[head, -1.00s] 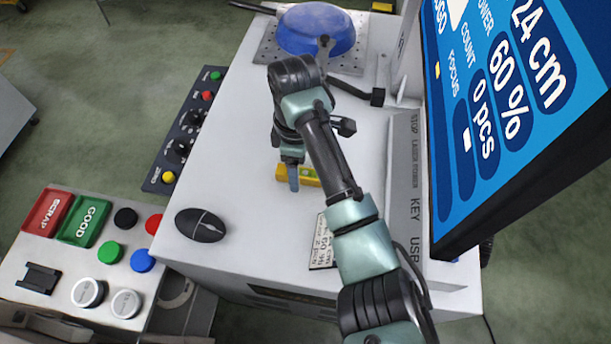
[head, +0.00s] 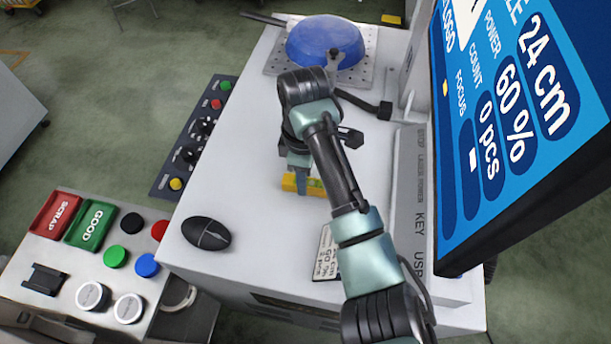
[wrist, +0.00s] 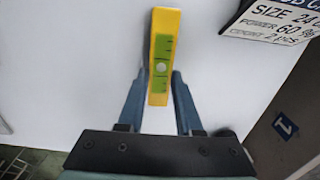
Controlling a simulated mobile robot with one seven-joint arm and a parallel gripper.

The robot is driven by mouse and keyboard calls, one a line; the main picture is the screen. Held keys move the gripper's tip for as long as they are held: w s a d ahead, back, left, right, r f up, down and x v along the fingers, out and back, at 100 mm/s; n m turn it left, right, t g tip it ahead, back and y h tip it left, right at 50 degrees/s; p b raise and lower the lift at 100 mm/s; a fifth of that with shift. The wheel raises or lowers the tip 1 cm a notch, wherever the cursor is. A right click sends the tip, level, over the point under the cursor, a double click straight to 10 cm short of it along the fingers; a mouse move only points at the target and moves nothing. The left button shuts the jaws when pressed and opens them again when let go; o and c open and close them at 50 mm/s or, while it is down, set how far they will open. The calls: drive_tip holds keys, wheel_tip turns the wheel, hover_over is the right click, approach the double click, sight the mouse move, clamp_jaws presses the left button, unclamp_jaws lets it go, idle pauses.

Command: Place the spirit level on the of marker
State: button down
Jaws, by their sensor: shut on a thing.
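The spirit level is a small yellow bar with a green vial window. It shows in the head view (head: 288,183) on or just above the white machine top, and in the wrist view (wrist: 162,24), pointing away from the gripper. My gripper (head: 302,184) is shut on it. In the wrist view, the two blue fingers of my gripper (wrist: 160,84) press against its sides near its close end. I cannot tell whether it touches the surface. I can make out no clear marker on the white top; my arm hides part of it.
A black mouse (head: 206,232) and a printed card (head: 325,255) lie nearby on the white top (head: 245,190). A blue pan (head: 325,42) sits on a perforated plate at the back. A large screen (head: 510,120) stands at right. Button panels stand at left.

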wheel_tip(320, 180, up, 10)
drive_tip(key=p, duration=1)
drive_tip(key=s+f+m+p, duration=0.1)
drive_tip(key=s+f+m, duration=0.3)
drive_tip(key=s+m, duration=0.8)
drive_tip(key=m, duration=0.3)
drive_tip(key=shift+s+d+m+p, duration=0.3)
drive_tip(key=shift+d+m+p, duration=0.05)
drive_tip(key=shift+m, duration=0.05)
drive_tip(key=shift+d, duration=0.15)
